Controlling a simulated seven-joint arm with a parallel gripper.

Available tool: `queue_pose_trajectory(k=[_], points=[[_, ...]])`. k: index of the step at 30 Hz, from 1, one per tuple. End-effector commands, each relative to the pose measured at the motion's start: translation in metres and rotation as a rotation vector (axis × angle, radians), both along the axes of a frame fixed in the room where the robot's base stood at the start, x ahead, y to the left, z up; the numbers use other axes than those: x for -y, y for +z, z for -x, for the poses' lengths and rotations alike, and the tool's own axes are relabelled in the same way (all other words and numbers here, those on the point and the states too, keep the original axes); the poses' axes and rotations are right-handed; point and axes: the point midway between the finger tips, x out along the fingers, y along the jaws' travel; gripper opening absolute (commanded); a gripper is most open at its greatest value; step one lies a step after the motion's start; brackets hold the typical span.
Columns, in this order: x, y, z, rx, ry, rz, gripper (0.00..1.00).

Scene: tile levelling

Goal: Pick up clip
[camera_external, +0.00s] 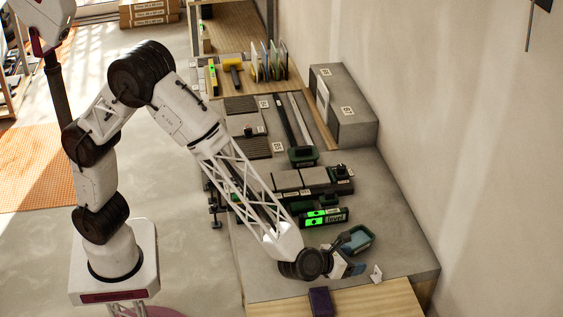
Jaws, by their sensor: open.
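A small white piece (376,273), which may be the clip, lies on the grey bench top near its front edge; it is too small to be sure. My gripper (352,266) is low over the bench, just left of the white piece. A gap shows between them. The jaws are open, though the fingertips are small and partly hidden by the wrist. A teal tray (366,233) sits just behind my gripper; its contents are too small to make out.
A level with green displays (326,217) and grey tiles (300,180) lie behind my gripper. A dark purple block (320,302) stands on the wooden board (385,301) in front. A wall borders the bench on the right. Bare bench lies right of the teal tray.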

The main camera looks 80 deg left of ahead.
Motion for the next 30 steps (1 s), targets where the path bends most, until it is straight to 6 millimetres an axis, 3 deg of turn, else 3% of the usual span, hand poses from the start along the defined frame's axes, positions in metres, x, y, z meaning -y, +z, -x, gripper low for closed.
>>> queue_pose_trajectory(k=[3, 7, 20, 30], points=[[0.023, -0.014, -0.002, 0.001, -0.069, -0.046, 0.70], [0.033, -0.019, -0.003, 0.003, -0.101, -0.069, 0.70], [0.033, -0.021, -0.005, 0.003, -0.103, -0.072, 0.70], [0.030, -0.029, -0.025, 0.003, -0.102, -0.071, 0.70]])
